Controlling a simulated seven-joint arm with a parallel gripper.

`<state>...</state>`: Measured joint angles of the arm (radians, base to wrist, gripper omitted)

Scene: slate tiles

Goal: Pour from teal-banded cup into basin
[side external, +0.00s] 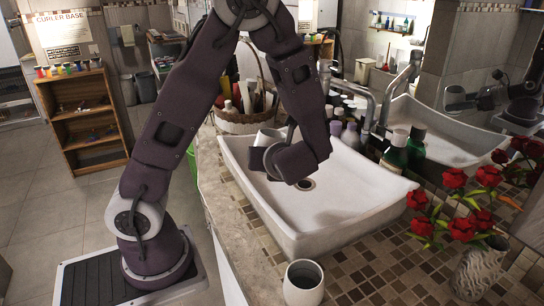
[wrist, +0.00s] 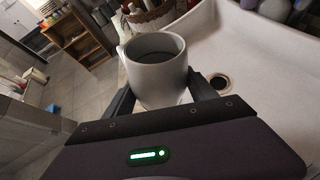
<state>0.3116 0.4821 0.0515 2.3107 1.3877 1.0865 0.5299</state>
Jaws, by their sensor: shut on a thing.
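My gripper (wrist: 163,98) is shut on a pale cup (wrist: 156,72) with a handle on its left, its fingers on either side of the cup. The cup looks close to upright and shows a dark grey interior or contents. No teal band can be made out on it. In the side view the cup (side external: 268,137) is partly hidden by my gripper, over the far left part of the white basin (side external: 345,222). The basin also shows in the wrist view (wrist: 262,50), with its dark drain (wrist: 219,82) to the right of the cup.
Another pale cup (side external: 303,284) stands upright on the tiled counter in front of the basin. A faucet (side external: 385,95) and several bottles (side external: 395,150) stand behind the basin. A wicker basket (side external: 240,120) is at the back left. A vase (side external: 480,268) of red flowers is at the right.

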